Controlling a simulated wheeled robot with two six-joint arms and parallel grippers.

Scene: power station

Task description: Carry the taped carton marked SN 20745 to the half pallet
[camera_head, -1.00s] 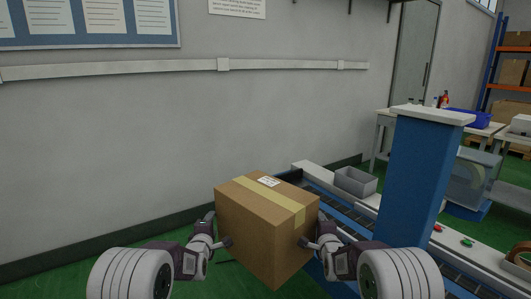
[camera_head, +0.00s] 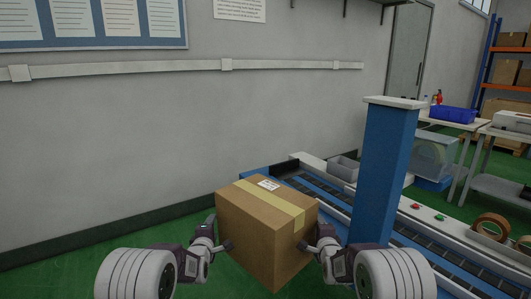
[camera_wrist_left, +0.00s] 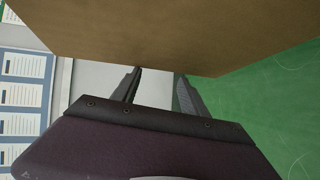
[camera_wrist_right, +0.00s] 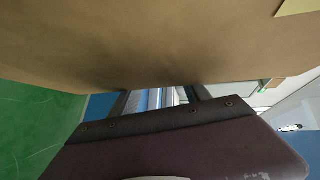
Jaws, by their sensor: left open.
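A brown taped carton (camera_head: 268,225) with a tan tape strip and a small white label (camera_head: 268,185) is held up between my two arms in the head view. The label's text is too small to read. My left gripper (camera_head: 226,246) is at the carton's left side and my right gripper (camera_head: 305,246) at its right side. In the left wrist view, the left fingers (camera_wrist_left: 158,80) are apart, with their tips against or close to the carton wall (camera_wrist_left: 170,35). In the right wrist view, the right fingers (camera_wrist_right: 157,97) are also apart at the carton wall (camera_wrist_right: 150,45). No half pallet is visible.
A blue-sided roller conveyor (camera_head: 312,190) runs behind and right of the carton, with a blue post (camera_head: 383,170) and a grey bin (camera_head: 343,168). Tape rolls (camera_head: 490,225) lie at right. A grey wall (camera_head: 120,130) stands ahead; green floor (camera_head: 60,270) is open at left.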

